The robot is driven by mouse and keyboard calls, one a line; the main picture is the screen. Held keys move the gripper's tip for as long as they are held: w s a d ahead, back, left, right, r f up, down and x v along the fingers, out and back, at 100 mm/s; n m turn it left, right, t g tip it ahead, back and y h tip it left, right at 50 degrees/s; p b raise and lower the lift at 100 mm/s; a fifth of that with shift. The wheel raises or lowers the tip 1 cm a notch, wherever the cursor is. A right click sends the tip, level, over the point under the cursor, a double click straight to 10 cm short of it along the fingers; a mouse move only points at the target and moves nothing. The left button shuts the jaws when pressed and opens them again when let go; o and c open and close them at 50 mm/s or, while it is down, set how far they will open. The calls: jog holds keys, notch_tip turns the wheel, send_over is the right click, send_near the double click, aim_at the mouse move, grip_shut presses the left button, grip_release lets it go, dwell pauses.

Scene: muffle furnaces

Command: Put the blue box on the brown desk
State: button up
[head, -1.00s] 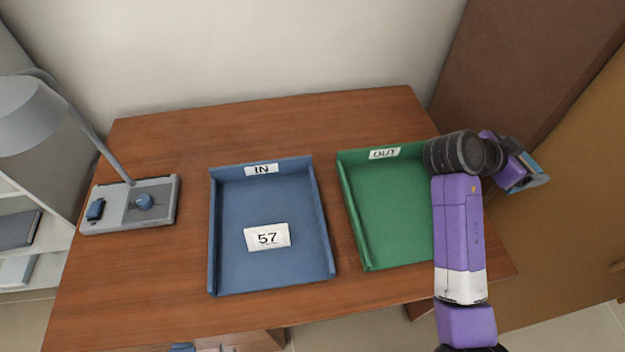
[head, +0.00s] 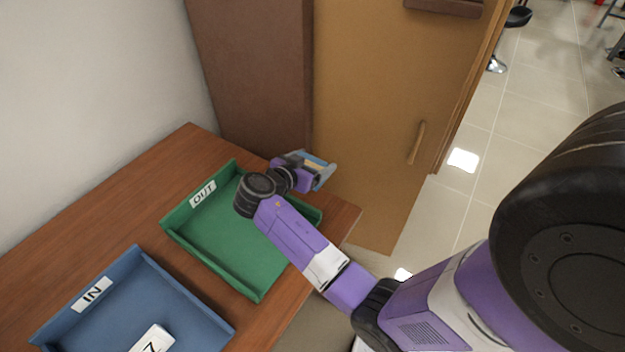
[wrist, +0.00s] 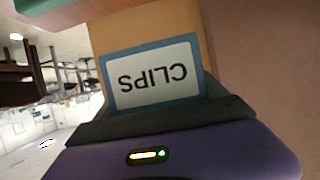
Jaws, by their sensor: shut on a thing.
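The blue box (wrist: 152,73) shows in the wrist view with a white "CLIPS" label, upside down in the picture. My gripper (head: 318,175) is shut on the blue box, whose blue edge (head: 316,160) shows small in the head view. Gripper and box are beyond the green tray, near the right end of the brown desk (head: 120,215), in front of the cabinet. The gripper partly hides the box.
On the desk stand a green "OUT" tray (head: 225,245) and a blue "IN" tray (head: 110,310) holding a white card (head: 152,340). A tan cabinet door (head: 375,110) and a dark brown panel (head: 255,70) stand behind. Open tiled floor (head: 475,190) lies right.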

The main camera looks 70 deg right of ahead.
jog(key=shift+f, duration=3.85)
jog(key=o, duration=1.4)
jog(key=shift+f, duration=0.1)
jog(key=shift+o, duration=0.2)
jog(key=b+v, duration=0.1)
jog(key=v, duration=1.1)
